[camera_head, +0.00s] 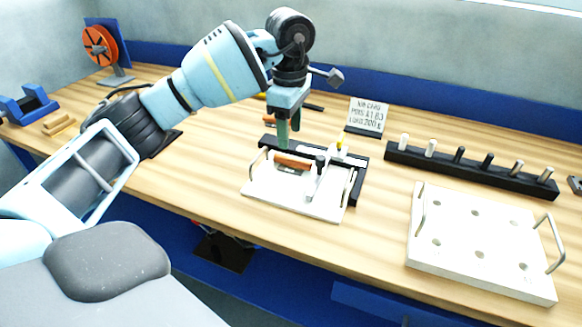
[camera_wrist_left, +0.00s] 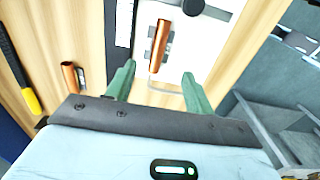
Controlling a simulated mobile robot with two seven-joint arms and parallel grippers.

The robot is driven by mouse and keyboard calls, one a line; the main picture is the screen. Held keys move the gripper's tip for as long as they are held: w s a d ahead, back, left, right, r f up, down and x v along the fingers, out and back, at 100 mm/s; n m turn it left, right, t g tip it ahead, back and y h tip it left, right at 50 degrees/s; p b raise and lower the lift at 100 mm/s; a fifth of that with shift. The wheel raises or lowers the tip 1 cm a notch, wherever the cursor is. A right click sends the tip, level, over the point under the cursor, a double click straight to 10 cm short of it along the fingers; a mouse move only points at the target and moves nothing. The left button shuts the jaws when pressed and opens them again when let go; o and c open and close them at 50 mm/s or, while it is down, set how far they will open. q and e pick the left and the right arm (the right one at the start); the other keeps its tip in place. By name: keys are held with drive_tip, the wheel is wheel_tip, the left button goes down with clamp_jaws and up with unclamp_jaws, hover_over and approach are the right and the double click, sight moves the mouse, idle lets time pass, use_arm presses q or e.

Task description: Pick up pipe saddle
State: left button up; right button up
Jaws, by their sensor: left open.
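My left gripper (camera_head: 289,134) is open above the back edge of a white plate fixture (camera_head: 325,209). In the left wrist view its two green fingers (camera_wrist_left: 158,72) are apart, with nothing between them. A copper-coloured bar (camera_head: 293,162) lies on the fixture; in the left wrist view this bar (camera_wrist_left: 160,45) has grey metal beside it, beyond the fingertips. A smaller copper-coloured piece with a grey end (camera_wrist_left: 70,77) lies on the wood, left of the fingers in that view. I cannot tell which of these is the pipe saddle. My right gripper is not in view.
A black rack of pegs (camera_head: 470,167) and a white holed plate with handles (camera_head: 480,245) stand to the right. A lettered card (camera_head: 367,115) stands behind. A yellow-and-black tool (camera_wrist_left: 31,100) lies at the wrist view's left. An orange reel (camera_head: 100,45) stands far left.

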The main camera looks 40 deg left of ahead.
sight(289, 158)
use_arm(q)
drive_tip(key=shift+a+f, duration=0.1)
drive_tip(key=shift+f, duration=0.65)
drive_tip(key=shift+w+a+f, duration=0.1)
drive_tip(key=shift+f, duration=1.5)
drive_tip(key=shift+a+f, duration=0.1)
drive_tip(key=shift+f, duration=1.5)
drive_tip(key=shift+c, duration=0.3)
drive_tip(key=c, duration=0.9)
drive_tip(key=shift+r, duration=0.15)
